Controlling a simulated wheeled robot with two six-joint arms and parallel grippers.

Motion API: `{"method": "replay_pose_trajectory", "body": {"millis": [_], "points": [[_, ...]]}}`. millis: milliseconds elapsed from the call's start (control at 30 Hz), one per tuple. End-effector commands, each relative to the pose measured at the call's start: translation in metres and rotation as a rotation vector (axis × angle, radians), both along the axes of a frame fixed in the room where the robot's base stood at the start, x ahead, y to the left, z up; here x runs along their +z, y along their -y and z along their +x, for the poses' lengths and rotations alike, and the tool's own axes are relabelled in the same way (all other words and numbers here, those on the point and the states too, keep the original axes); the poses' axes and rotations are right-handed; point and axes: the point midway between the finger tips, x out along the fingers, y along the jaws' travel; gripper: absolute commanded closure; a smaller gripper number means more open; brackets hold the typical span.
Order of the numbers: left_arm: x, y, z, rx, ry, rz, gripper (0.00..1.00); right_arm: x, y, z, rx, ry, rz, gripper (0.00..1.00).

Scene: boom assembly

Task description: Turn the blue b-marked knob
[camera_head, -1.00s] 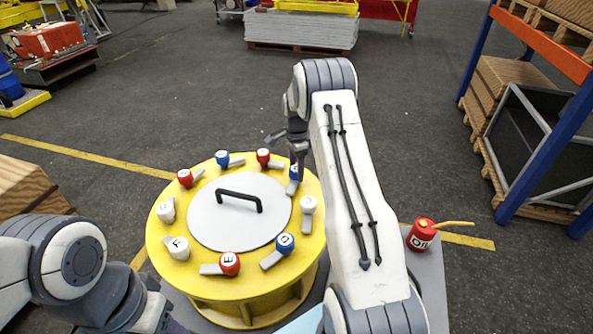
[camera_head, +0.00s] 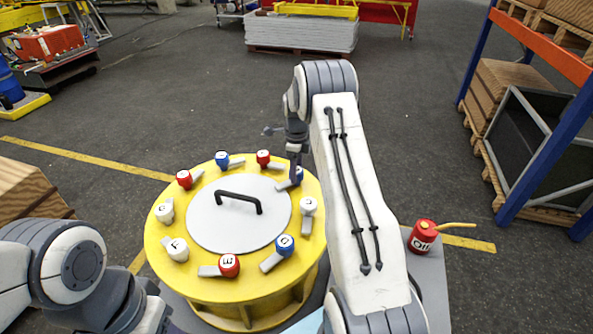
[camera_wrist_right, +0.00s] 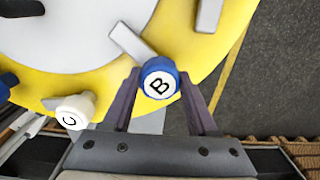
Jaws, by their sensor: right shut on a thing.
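The blue B-marked knob (camera_wrist_right: 158,84) is between the two fingers of my right gripper (camera_wrist_right: 160,90), which is shut on it. Its grey lever (camera_wrist_right: 130,42) points up and left in the right wrist view, toward the pale disc. In the head view the blue knob (camera_head: 298,174) is partly hidden by the gripper at the right rim of the yellow round table (camera_head: 170,276). My left gripper (camera_head: 160,318) is low at the left, away from the knobs; its fingers do not show clearly.
A white C knob (camera_head: 308,204) stands close beside the held knob. Several other red, white and blue knobs ring the pale disc with its black handle (camera_head: 238,200). A red oil can (camera_head: 423,237) stands to the right of my right arm.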

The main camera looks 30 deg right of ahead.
Motion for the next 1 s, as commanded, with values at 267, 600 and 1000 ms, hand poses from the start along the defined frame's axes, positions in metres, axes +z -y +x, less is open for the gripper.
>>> {"method": "replay_pose_trajectory", "body": {"millis": [267,600,1000], "points": [[0.0,0.0,0.0,0.0,0.0,0.0,0.5,0.0023,0.0012,0.0011,-0.024,0.004,-0.003,0.97],[0.0001,0.0,0.0,0.0,0.0,0.0,0.5,0.0023,0.0011,0.0013,-0.023,0.005,-0.002,0.15],[-0.0021,0.0,0.0,0.0,0.0,0.0,0.5,0.0048,0.0003,0.0009,-0.021,0.003,-0.002,0.11]]}}
